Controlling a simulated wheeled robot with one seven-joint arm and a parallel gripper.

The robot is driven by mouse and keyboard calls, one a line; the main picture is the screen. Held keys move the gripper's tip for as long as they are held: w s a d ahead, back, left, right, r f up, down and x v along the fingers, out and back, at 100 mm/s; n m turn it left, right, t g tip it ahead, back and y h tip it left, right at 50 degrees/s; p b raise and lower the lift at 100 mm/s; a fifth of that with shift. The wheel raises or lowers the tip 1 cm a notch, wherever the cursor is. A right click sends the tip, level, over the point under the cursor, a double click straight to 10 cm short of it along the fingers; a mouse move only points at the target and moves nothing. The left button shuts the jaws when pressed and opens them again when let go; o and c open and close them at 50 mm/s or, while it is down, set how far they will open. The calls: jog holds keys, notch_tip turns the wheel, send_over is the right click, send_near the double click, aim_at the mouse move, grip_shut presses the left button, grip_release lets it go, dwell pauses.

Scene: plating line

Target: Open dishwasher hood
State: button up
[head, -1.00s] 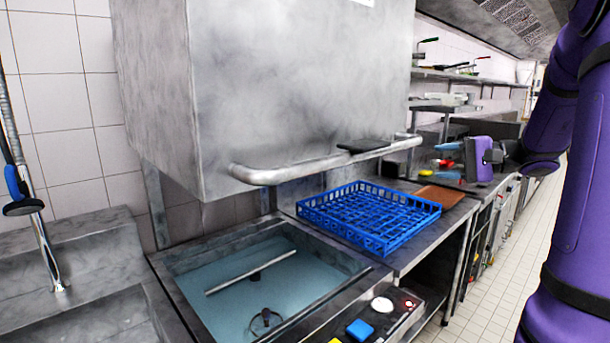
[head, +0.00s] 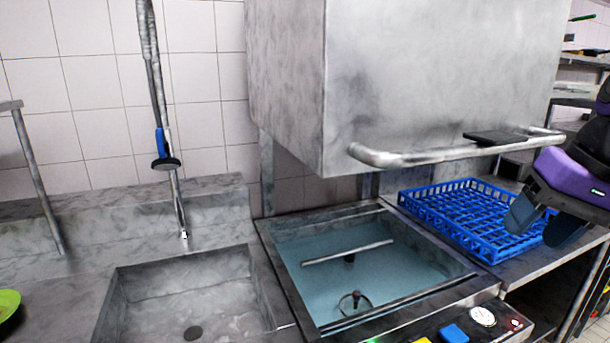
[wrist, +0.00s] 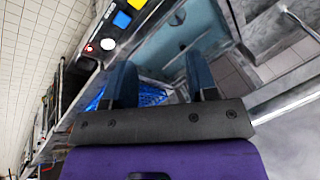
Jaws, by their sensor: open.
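The dishwasher hood (head: 430,75) is a large grey steel box in the head view. It is raised, with a clear gap above the open wash basin (head: 375,260), which has a spray arm over bluish water. A bar handle (head: 440,156) runs along the hood's lower front edge. My gripper (head: 535,222) is at the right, in front of the blue rack and apart from the handle. Its two dark fingers are open and empty. In the wrist view the fingers (wrist: 162,84) point towards the blue rack and the basin.
A blue dish rack (head: 465,215) stands on the counter right of the basin. A control panel (head: 470,325) with coloured buttons is at the basin's front. A steel sink (head: 190,295) with a hose tap (head: 165,160) is at the left, and part of a green plate (head: 8,303) shows.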

jog(key=s+h, duration=0.1)
jog(key=s+n+t+h, duration=0.1)
jog(key=s+n+t, duration=0.1)
jog(key=s, duration=0.1)
jog(key=shift+a+h, duration=0.3)
jog(key=shift+h, duration=0.1)
jog(key=shift+s+n, duration=0.15)
jog(key=shift+n, duration=0.15)
grip_shut()
notch_tip(320, 180, up, 24)
jog(key=n+g, duration=0.4)
jog(key=g, duration=0.1)
send_over(503, 132)
notch_tip(503, 132, down, 14)
jog(key=shift+s+a+r, duration=0.1)
jog(key=shift+s, duration=0.05)
